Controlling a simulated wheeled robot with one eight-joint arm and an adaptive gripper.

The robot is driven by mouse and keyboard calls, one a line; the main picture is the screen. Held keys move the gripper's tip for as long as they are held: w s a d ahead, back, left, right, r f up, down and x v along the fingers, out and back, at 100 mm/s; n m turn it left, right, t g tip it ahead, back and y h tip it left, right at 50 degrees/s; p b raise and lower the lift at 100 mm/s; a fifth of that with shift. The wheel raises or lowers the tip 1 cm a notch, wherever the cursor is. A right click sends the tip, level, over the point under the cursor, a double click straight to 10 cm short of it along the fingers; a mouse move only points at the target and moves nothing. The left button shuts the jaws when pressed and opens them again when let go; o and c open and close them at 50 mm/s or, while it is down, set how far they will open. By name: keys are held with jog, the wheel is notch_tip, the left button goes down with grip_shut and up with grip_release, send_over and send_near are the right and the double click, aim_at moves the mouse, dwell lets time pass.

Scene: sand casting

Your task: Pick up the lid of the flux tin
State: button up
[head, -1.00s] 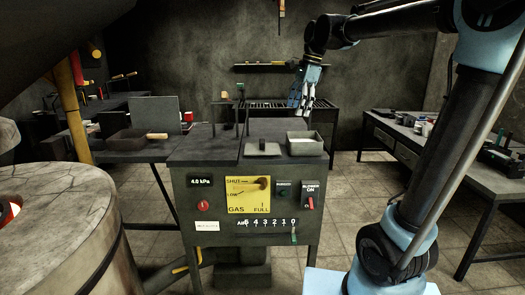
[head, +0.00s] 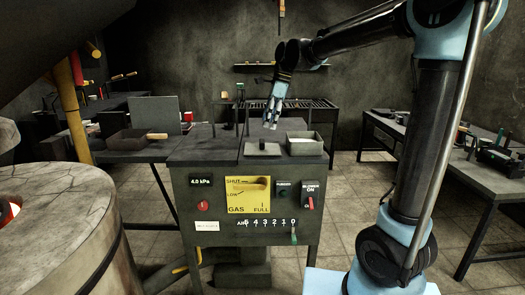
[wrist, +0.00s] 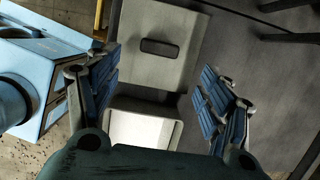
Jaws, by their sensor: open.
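The lid (head: 252,151) of the flux tin is a flat grey plate with a small dark handle, lying on the dark bench top. In the wrist view the lid (wrist: 165,75) is ahead, with its oblong handle (wrist: 158,47) near the top. The open flux tin (head: 305,152), with white contents, stands right of the lid in the head view. The tin (wrist: 107,135) is nearer the bottom of the wrist view. My gripper (head: 271,117) is open and empty, above the lid with its fingers pointing down. In the wrist view its fingers (wrist: 158,75) are spread wide.
The bench's front holds a gas panel (head: 248,195) with switches and a lever. A tray (head: 126,142) with a wooden-handled tool is on the left bench. A round furnace (head: 60,230) stands at the left front. A slatted table (head: 320,104) is behind.

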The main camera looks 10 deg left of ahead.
aim_at(262, 141)
jog(key=shift+x, duration=3.95)
jog(key=shift+a, duration=0.1)
jog(key=shift+r, duration=0.1)
jog(key=c, duration=1.2)
